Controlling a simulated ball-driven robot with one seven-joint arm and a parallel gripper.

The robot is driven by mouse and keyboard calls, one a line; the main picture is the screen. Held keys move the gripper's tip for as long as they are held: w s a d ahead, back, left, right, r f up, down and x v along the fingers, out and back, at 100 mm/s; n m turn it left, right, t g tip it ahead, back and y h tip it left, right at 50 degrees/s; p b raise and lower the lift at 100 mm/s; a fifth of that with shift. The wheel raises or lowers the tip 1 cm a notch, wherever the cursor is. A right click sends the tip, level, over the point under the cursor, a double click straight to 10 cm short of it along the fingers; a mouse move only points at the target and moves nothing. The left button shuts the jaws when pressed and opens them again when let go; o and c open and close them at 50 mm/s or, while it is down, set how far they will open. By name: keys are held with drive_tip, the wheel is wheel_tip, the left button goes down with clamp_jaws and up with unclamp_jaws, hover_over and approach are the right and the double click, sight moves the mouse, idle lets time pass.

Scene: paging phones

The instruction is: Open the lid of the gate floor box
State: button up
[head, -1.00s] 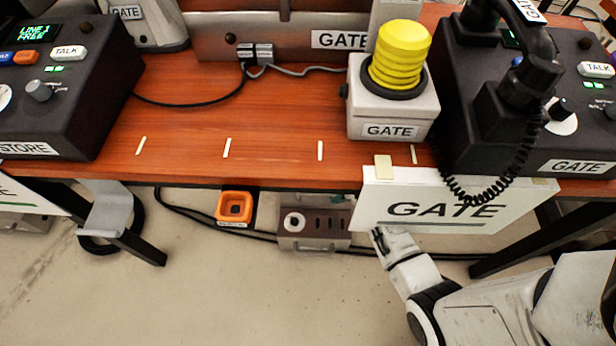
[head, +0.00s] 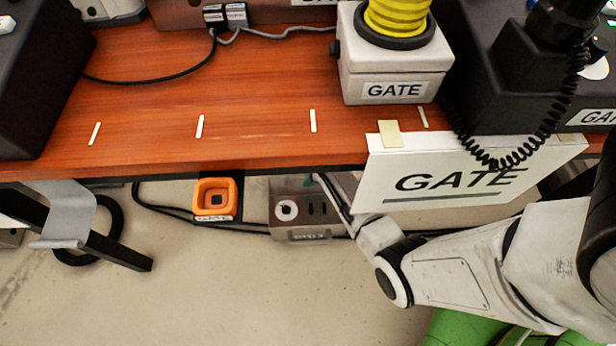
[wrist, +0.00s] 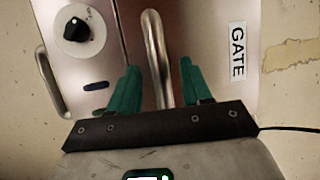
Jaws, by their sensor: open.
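The gate floor box (head: 300,232) is a grey metal box on the floor under the desk, with a dial and dark slots on top. In the wrist view its top shows a black knob on a white dial (wrist: 85,30), and a panel with a GATE label (wrist: 237,52) that looks like the lid. A bar handle (wrist: 152,40) runs along this panel. My gripper (wrist: 158,85) is open, its two green fingers on either side of the handle in the picture. I cannot tell if they touch it.
The wooden desk (head: 250,110) overhangs the box. A white GATE sign (head: 400,165) hangs from its front edge near my arm. An orange square holder (head: 214,199) sits left of the box, and black cables run along the floor. The floor in front is clear.

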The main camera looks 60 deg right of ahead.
drive_tip(key=shift+w+f, duration=0.1)
drive_tip(key=shift+f, duration=0.15)
drive_tip(key=shift+c, duration=0.5)
clamp_jaws()
